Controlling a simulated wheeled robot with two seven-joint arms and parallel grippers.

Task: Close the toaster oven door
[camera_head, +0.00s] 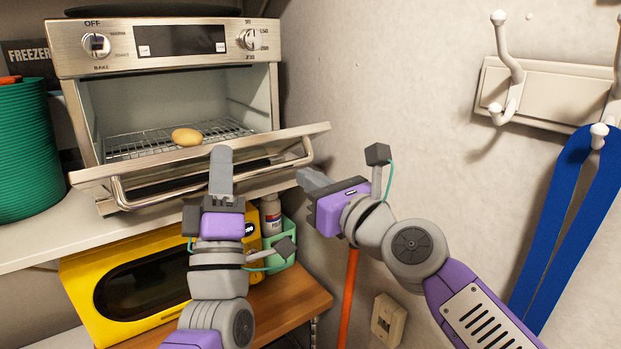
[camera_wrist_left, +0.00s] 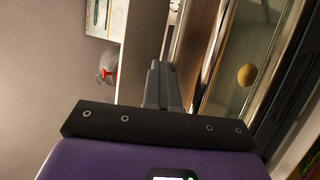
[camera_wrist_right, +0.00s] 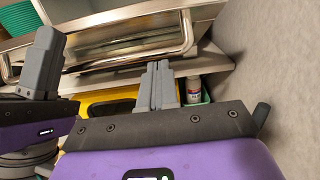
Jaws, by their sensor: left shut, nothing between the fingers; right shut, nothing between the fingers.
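The silver toaster oven (camera_head: 170,45) stands on a white shelf with its door (camera_head: 290,140) open, folded down toward me. The door's bar handle (camera_head: 150,203) runs along its outer face; it also shows in the right wrist view (camera_wrist_right: 130,52). A potato-like item (camera_head: 187,137) lies on the rack inside. My left gripper (camera_head: 221,150) is shut and empty, upright in front of the door's middle, overlapping the handle in the picture; I cannot tell whether it touches. My right gripper (camera_head: 305,174) is shut and empty, just below the door's right end, apparently apart from it.
A yellow appliance (camera_head: 75,280) sits on a wooden surface below the shelf. A green caddy with a bottle (camera_head: 271,212) is behind my grippers. Green stacked items (camera_head: 25,150) stand left of the oven. Wall hooks hold a blue strap (camera_head: 550,240) at right.

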